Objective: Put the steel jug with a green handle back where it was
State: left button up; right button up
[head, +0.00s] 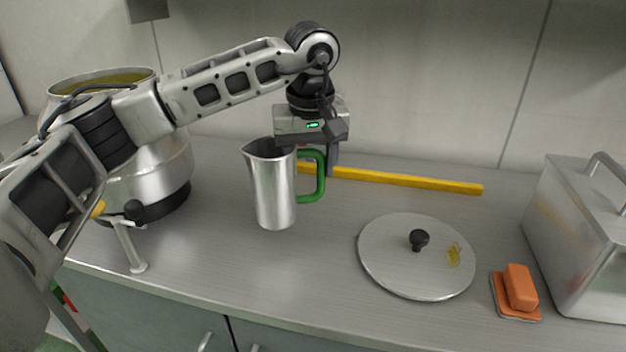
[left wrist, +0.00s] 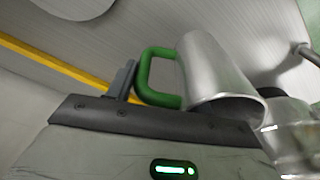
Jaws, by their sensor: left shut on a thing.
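The steel jug (head: 271,190) with a green handle (head: 321,176) is upright in the head view, near the middle of the counter. My left gripper (head: 318,160) comes down from above and is shut on the green handle. I cannot tell for sure whether the jug's base touches the counter. In the left wrist view the jug (left wrist: 212,75) and its green handle (left wrist: 145,78) show beside the gripper finger (left wrist: 123,80). My right gripper is not in view.
A large steel pot (head: 160,165) with yellowish contents stands left, with a tap (head: 130,235) at its front. A yellow bar (head: 400,180) lies along the back. A round lid (head: 390,265), an orange sponge (head: 520,285) and a steel box (head: 580,235) are right. Counter between jug and lid is clear.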

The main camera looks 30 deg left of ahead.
pick_arm(q)
jog(key=shift+w+d+f, duration=0.1)
jog(key=shift+w+f, duration=0.05)
jog(key=shift+f, duration=0.05)
jog(key=shift+w+f, duration=0.2)
jog(key=shift+f, duration=1.65)
jog(key=o, duration=1.5)
jog(key=shift+f, duration=0.1)
jog(key=shift+c, duration=0.2)
jog(key=shift+r, duration=0.3)
jog(key=r, duration=0.4)
jog(key=s+r, duration=0.1)
jog(key=r, duration=0.2)
jog(key=d+r, duration=0.1)
jog(key=r, duration=0.3)
jog(key=shift+s+r, duration=0.2)
jog(key=shift+r, duration=0.15)
